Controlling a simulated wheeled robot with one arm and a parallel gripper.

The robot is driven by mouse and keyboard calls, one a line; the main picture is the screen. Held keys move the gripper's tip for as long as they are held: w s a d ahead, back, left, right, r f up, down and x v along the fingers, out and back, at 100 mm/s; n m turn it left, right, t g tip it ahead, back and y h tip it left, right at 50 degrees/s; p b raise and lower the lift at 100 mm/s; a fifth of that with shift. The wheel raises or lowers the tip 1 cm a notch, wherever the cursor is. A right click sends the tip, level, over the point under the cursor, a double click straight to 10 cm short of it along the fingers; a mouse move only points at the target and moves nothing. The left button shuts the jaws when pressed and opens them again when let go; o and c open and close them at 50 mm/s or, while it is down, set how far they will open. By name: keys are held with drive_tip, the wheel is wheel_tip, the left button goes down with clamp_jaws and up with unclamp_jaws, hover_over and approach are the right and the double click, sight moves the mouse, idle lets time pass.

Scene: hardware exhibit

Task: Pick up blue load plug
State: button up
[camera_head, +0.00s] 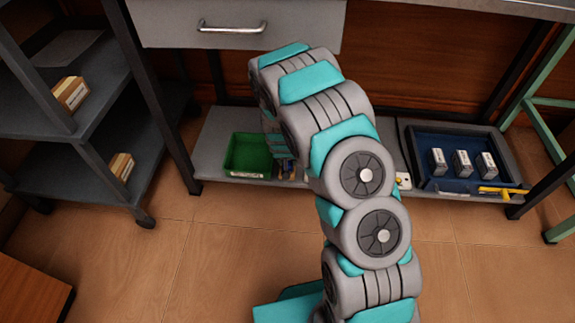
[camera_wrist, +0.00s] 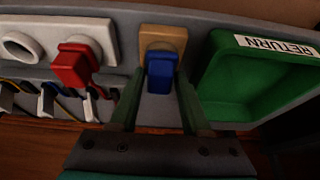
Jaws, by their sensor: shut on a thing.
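The blue load plug (camera_wrist: 160,74) is in the middle of the wrist view, in front of a tan block (camera_wrist: 165,38). My gripper (camera_wrist: 158,92) reaches up to it, one finger on each side, and is shut on it. I cannot tell whether the plug is still seated against the tan block. In the head view my arm hides the plug and most of the gripper.
A red plug (camera_wrist: 75,65) in a white holder is left of the blue one. A green RETURN bin (camera_wrist: 240,85) is close on the right; the head view shows it on the low shelf (camera_head: 215,150). A blue tray (camera_head: 450,185) with boxes stands farther right.

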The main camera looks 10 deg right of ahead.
clamp_jaws()
drive_tip(key=shift+r, duration=0.1)
drive_tip(key=shift+r, duration=0.45)
wheel_tip(320, 180, up, 3)
drive_tip(key=shift+f, duration=0.1)
drive_tip(key=s+d+p, duration=0.3)
drive_tip(key=s+p, duration=0.1)
drive_tip(key=s, duration=0.3)
drive_tip(key=s+d+r+p, duration=0.1)
drive_tip(key=s+d+p, duration=0.2)
drive_tip(key=s, duration=0.4)
drive_tip(key=shift+s+d+p, duration=0.25)
drive_tip(key=shift+s+p, duration=0.05)
drive_tip(key=shift+p, duration=0.6)
